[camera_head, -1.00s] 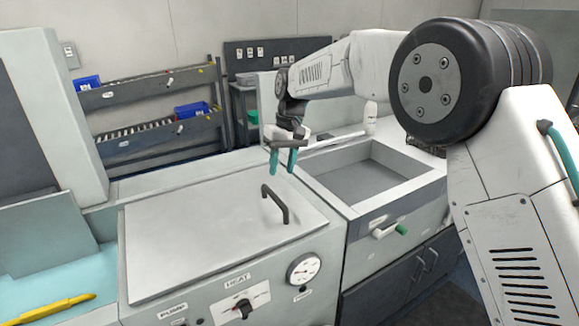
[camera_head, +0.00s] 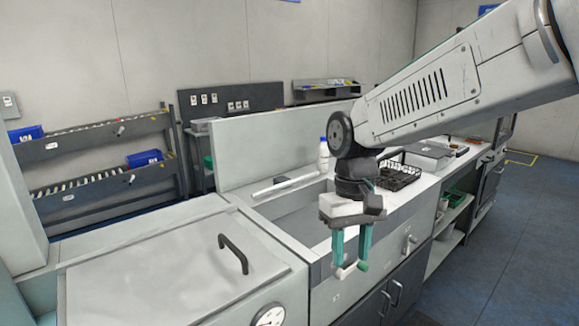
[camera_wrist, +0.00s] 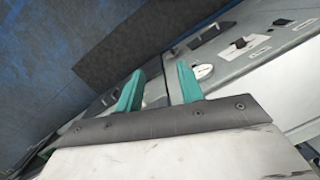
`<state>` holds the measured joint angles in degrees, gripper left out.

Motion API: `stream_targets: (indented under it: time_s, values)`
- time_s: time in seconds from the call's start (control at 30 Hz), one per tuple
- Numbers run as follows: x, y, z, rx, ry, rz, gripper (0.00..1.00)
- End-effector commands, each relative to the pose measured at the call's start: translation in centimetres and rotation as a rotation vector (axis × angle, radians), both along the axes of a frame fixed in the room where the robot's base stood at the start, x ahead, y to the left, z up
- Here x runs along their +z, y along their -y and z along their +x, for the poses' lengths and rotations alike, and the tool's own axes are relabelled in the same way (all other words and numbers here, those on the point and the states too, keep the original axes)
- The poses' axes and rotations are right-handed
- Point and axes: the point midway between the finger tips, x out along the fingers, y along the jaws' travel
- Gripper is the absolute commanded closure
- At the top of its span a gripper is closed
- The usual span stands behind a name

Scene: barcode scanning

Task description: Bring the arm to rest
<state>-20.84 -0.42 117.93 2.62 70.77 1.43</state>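My gripper (camera_head: 351,256) hangs fingers down from my arm, in front of the right part of the sink basin. Its two teal fingers stand apart with nothing between them. They also show apart and empty in the wrist view (camera_wrist: 160,82), above the dark blue floor and the grey bench front. In the head view a white and green handle on the bench front lies behind the fingertips, partly covered by them; I cannot tell the exact distance.
A grey lid with a black handle (camera_head: 233,254) covers the bench at left, with a gauge (camera_head: 268,316) below. A white bottle (camera_head: 323,155) and a black wire rack (camera_head: 398,176) stand behind my gripper. Shelves with blue bins (camera_head: 145,158) are at back left. Blue floor (camera_head: 510,240) at right is open.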

Motion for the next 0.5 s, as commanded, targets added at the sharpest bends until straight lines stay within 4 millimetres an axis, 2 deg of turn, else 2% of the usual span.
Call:
stream_targets:
  time_s: [0.03, 0.2, 0.4, 0.5]
  values:
    - [0.5, 1.8, -2.1, -0.028, 0.014, -0.004, 0.62]
    - [0.7, 6.6, -8.6, -0.115, 0.057, -0.018, 0.62]
    - [-0.1, 10.8, -15.5, -0.212, 0.124, -0.027, 0.62]
    - [-0.5, 12.0, -17.9, -0.252, 0.165, -0.027, 0.62]
